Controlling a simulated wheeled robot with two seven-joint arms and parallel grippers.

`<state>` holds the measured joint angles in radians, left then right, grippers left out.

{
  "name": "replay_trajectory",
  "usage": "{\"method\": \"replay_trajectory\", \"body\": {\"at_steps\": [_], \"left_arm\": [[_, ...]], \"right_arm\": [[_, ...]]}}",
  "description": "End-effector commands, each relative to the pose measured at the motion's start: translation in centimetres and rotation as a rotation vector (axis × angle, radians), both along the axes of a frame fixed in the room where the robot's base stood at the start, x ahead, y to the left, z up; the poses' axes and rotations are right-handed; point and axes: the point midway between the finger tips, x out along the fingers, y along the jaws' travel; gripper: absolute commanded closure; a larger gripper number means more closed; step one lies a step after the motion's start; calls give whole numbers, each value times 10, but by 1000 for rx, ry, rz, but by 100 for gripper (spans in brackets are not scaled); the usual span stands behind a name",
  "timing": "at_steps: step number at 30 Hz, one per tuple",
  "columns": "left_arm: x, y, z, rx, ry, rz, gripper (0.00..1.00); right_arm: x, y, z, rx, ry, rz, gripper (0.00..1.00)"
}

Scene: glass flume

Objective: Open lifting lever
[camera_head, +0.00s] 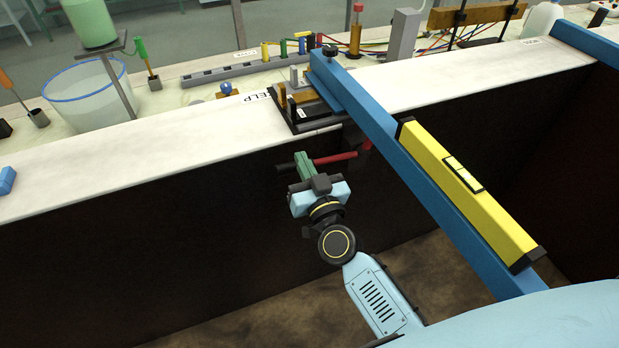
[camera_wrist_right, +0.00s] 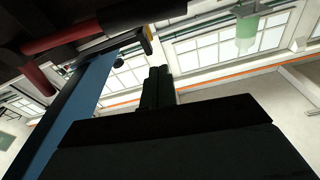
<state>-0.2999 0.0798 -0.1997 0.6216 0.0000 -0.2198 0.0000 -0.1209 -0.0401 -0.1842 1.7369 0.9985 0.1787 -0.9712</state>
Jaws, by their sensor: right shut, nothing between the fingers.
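The lifting lever, a red rod (camera_head: 335,158) with a black end (camera_head: 284,167), sticks out sideways below the rim of the tank wall, under the clamp block (camera_head: 300,103). My right gripper (camera_head: 301,158) has green fingers that point up and overlap the lever near its black end. The fingers are shut and hold nothing. In the right wrist view the closed fingertips (camera_wrist_right: 158,72) stand in the middle, and a red rod (camera_wrist_right: 60,36) passes at the upper left, apart from them in the picture. I cannot tell whether the fingers touch the lever. My left gripper is out of view.
A blue beam (camera_head: 400,165) crosses the dark pit right of my gripper, with a yellow level (camera_head: 465,190) on it. The pit left of my arm is open.

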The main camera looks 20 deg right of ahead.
Motion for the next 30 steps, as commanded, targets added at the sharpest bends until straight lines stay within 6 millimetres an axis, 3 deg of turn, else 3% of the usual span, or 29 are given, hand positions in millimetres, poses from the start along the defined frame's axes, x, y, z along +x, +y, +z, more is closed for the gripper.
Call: {"method": "replay_trajectory", "body": {"at_steps": [5, 6, 9, 15, 30], "left_arm": [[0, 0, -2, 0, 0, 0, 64], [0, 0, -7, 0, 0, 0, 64], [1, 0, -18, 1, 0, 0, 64], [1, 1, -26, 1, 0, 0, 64], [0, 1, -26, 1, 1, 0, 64]], "right_arm": [[39, 1, 6, 1, -2, 1, 100], [40, 1, -2, -2, 2, 2, 100], [34, 3, -20, -4, 4, 3, 100], [31, 5, -33, -1, 2, 3, 100], [29, 3, -36, -7, 2, -3, 100]]}}
